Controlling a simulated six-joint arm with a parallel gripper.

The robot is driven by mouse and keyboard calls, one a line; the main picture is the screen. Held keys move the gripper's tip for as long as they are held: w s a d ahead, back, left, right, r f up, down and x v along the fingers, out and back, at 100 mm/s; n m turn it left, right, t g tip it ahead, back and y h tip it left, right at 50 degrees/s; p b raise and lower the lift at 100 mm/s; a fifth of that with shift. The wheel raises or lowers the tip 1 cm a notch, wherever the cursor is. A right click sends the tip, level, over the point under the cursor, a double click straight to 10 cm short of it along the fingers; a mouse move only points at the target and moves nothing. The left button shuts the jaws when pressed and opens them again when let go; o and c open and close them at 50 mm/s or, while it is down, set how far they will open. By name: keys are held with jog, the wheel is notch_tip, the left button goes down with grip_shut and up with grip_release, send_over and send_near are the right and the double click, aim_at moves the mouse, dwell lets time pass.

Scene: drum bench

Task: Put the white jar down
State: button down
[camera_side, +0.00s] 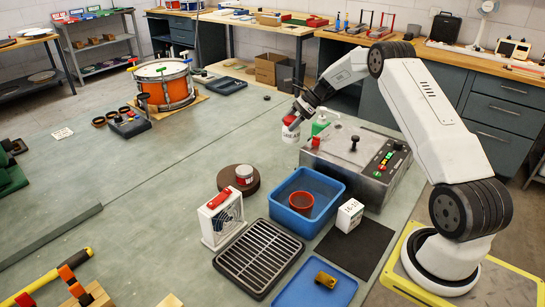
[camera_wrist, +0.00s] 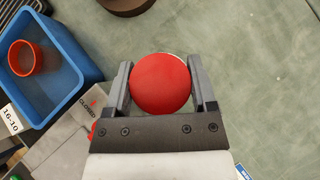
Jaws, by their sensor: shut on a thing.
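My gripper (camera_side: 291,119) is shut on the white jar (camera_side: 290,135), just left of the grey control box. In the wrist view the jar's round red lid (camera_wrist: 160,83) sits between the two fingers (camera_wrist: 160,90), one on each side. The lid hides nearly all of the white body from above. The jar looks upright in the side view. I cannot tell whether its base touches the bench (camera_side: 150,215) or hangs a little above it.
A blue bin (camera_side: 333,184) holds a red cup (camera_side: 301,202). A brown round stand (camera_side: 232,186) carries a small tin. Bare green bench lies left of the jar.

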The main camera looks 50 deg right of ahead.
aim_at(290, 135)
jog(key=shift+f, duration=2.7)
jog(key=shift+f, duration=0.1)
jog(key=shift+f, duration=1.75)
jog(key=shift+f, duration=0.15)
grip_release()
jog(key=v, duration=1.2)
